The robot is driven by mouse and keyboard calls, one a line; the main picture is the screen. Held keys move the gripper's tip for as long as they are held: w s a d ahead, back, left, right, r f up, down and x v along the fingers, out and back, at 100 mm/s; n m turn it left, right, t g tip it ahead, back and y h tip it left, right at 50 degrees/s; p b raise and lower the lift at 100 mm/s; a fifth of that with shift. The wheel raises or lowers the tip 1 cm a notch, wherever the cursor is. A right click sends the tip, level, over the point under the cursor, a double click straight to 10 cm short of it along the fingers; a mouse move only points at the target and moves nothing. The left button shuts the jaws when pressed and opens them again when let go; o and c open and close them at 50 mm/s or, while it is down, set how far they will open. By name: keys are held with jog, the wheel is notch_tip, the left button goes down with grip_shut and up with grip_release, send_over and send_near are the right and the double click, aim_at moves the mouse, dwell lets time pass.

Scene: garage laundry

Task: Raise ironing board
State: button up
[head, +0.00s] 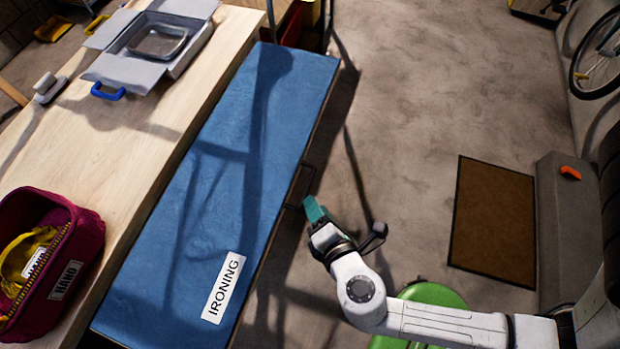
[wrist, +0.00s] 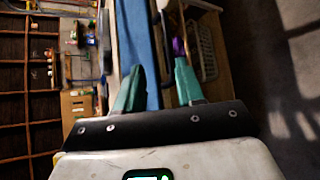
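The ironing board (head: 215,170) is a long blue padded top with a white "IRONING" label, alongside the wooden bench. It lies diagonally from the lower left to the top middle of the head view. Its blue surface also shows in the wrist view (wrist: 138,45). My gripper (head: 312,206) is just right of the board's right edge, near mid-length; I cannot tell its height relative to the edge. In the wrist view, its two teal fingers stand apart with nothing clearly held between them (wrist: 160,78).
The wooden bench (head: 120,175) left of the board holds a maroon bag (head: 75,262), an open box (head: 150,45) and a blue-handled item (head: 107,91). A brown mat (head: 494,220) lies on the floor at right. A grey bench (head: 562,230) stands beyond it.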

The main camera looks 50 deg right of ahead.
jog(key=shift+v, duration=1.45)
jog(key=shift+d, duration=0.15)
jog(key=s+d+f+m+g+y, duration=0.1)
jog(key=d+m+g+y, duration=0.2)
jog(key=m+g, duration=0.2)
jog(key=s+d+f+m+g+y, duration=0.2)
jog(key=d+m+g+y, duration=0.1)
jog(key=m, duration=0.9)
jog(key=shift+s+g+y, duration=0.15)
jog(key=shift+g+y, duration=0.35)
jog(key=shift+g, duration=0.7)
jog(key=shift+d+f, duration=0.1)
jog(key=shift+f, duration=0.05)
